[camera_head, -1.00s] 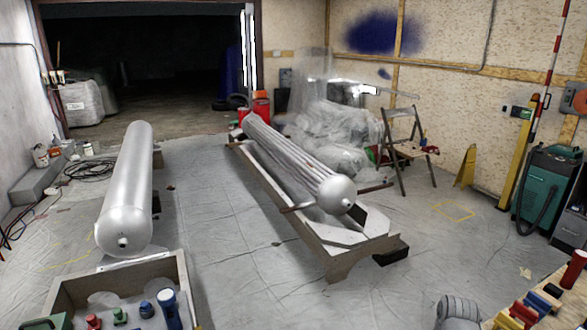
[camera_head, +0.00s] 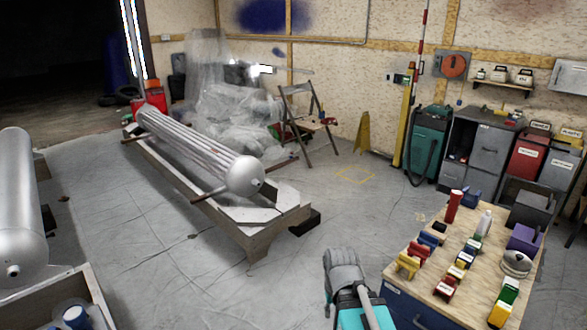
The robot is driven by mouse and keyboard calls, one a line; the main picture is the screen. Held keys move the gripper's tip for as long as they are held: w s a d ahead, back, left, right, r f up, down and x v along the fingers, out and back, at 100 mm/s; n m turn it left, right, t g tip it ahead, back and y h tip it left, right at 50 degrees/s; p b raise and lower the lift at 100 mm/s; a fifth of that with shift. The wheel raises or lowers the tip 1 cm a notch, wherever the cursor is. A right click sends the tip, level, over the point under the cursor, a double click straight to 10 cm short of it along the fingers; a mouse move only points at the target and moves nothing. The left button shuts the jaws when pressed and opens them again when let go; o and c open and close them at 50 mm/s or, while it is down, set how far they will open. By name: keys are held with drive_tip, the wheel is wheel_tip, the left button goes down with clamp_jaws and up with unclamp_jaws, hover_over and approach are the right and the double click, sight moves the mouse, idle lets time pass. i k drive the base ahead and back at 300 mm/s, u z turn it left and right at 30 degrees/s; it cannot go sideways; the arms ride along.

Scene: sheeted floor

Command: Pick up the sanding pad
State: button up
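Several small coloured blocks, some with raised handles, lie on a wooden-topped workbench (camera_head: 480,285) at the lower right. They include a yellow block (camera_head: 407,266), a red block (camera_head: 443,288), a green block (camera_head: 510,290) and a purple one (camera_head: 523,238). I cannot tell which, if any, is the sanding pad. No gripper fingers can be made out.
On the bench also stand a red cylinder (camera_head: 453,207), a white bottle (camera_head: 484,222) and a round roll (camera_head: 515,263). A long silver cylinder (camera_head: 200,155) lies on a wooden cradle. Cabinets (camera_head: 478,150) stand behind the bench. The sheeted floor (camera_head: 340,215) between is clear.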

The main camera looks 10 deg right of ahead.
sight(438, 226)
drive_tip(key=u, duration=0.5)
drive_tip(key=k, duration=1.35)
drive_tip(key=u, duration=0.45)
drive_tip(key=i, duration=1.25)
drive_tip(key=z, duration=0.35)
drive_tip(key=i, duration=0.85)
drive_tip(key=z, duration=0.65)
drive_tip(key=i, duration=0.6)
drive_tip(key=z, duration=0.5)
